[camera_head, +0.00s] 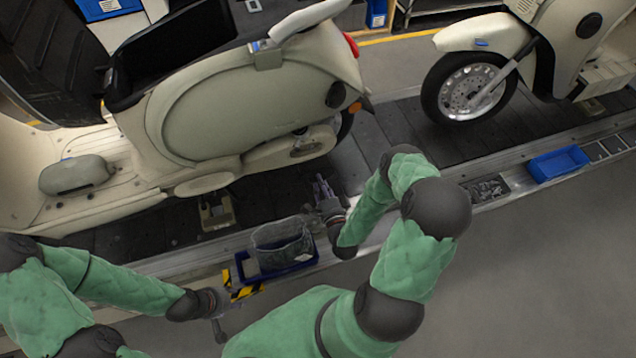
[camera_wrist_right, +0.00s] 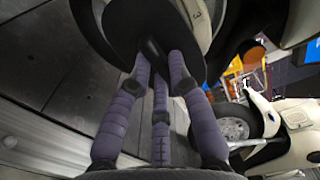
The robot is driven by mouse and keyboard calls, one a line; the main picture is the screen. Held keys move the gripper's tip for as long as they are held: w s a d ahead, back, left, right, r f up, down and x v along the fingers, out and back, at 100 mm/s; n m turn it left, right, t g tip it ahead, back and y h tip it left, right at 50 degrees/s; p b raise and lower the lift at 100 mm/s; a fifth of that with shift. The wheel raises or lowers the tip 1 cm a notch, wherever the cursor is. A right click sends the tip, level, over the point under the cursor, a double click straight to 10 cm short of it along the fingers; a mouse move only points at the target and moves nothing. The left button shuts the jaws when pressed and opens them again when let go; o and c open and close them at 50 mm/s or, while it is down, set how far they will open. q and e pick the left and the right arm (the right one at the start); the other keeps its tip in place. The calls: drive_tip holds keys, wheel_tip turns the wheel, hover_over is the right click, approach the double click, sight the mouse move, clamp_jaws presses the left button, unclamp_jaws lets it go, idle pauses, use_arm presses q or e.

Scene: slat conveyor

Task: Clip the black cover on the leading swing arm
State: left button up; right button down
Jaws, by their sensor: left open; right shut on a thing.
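My right gripper (camera_head: 322,187) is beside the conveyor, just below the rear wheel and swing arm (camera_head: 308,146) of the near cream scooter (camera_head: 250,105). In the right wrist view its purple fingers (camera_wrist_right: 158,85) are shut on a small black piece (camera_wrist_right: 152,48), seemingly the black cover. A large dark round shape, probably the tyre, lies right behind it; I cannot tell whether they touch. The head view does not show the held piece clearly. My left gripper (camera_head: 219,328) is open and apart from the scooter, near the conveyor's front edge.
A dark blue tray (camera_head: 305,264) with a grey bin (camera_head: 283,238) sits on the conveyor's front ledge, between my grippers. Another blue tray (camera_head: 558,163) is further right. A second scooter's wheel (camera_head: 468,90) stands at upper right. Floor at lower right is clear.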

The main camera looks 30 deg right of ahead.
drive_tip(key=shift+w+d, duration=0.1)
drive_tip(key=shift+w, duration=0.45)
drive_tip(key=x, duration=0.7)
drive_tip(key=shift+b, duration=0.4)
drive_tip(key=shift+f, duration=0.1)
drive_tip(key=shift+b+x, duration=0.75)
drive_tip(key=shift+x, duration=0.75)
idle(1.0)
drive_tip(key=c, duration=1.1)
unclamp_jaws()
drive_tip(key=shift+s, duration=0.2)
